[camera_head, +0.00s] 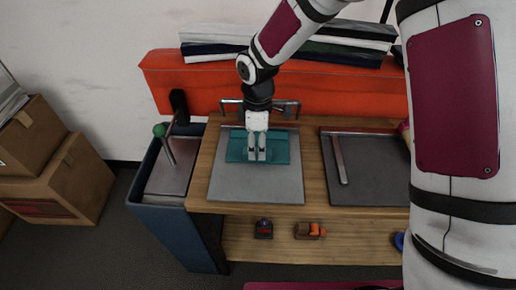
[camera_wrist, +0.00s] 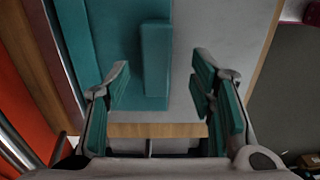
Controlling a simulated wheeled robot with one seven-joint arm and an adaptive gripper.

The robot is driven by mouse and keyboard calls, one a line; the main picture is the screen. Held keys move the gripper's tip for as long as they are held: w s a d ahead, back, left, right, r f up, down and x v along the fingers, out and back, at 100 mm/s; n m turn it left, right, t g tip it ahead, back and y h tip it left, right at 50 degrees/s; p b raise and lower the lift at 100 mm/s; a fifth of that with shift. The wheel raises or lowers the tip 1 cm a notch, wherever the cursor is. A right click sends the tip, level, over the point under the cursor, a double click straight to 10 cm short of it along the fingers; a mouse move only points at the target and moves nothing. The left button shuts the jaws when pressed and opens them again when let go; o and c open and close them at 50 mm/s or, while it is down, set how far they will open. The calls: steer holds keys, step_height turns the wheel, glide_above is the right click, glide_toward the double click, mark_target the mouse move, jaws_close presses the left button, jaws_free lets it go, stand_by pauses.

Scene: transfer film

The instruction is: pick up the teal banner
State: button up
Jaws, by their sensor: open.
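The teal banner (camera_head: 283,150) lies at the far part of a light grey board (camera_head: 255,188) on the wooden table. In the wrist view it shows as a flat teal sheet (camera_wrist: 112,30) with a raised teal bar (camera_wrist: 155,62) along it. My gripper (camera_head: 257,159) points down over the banner and hides its middle in the head view. In the wrist view my gripper (camera_wrist: 163,75) is open, with its fingers on either side of the raised bar and nothing held between them. I cannot tell the exact height of the fingertips above the board.
A dark tray (camera_head: 378,185) with a thin bar lies to the right. A blue bin (camera_head: 165,218) with a green-knobbed rod stands left. A metal rail (camera_head: 285,102) and an orange backrest (camera_head: 190,88) are behind. Toy vehicles (camera_head: 308,230) sit on the lower shelf.

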mark_target(257, 150)
steer(key=shift+w+f, duration=0.2)
steer(key=shift+f, duration=1.75)
steer(key=shift+c, duration=0.6)
jaws_close()
steer(key=shift+r, duration=0.1)
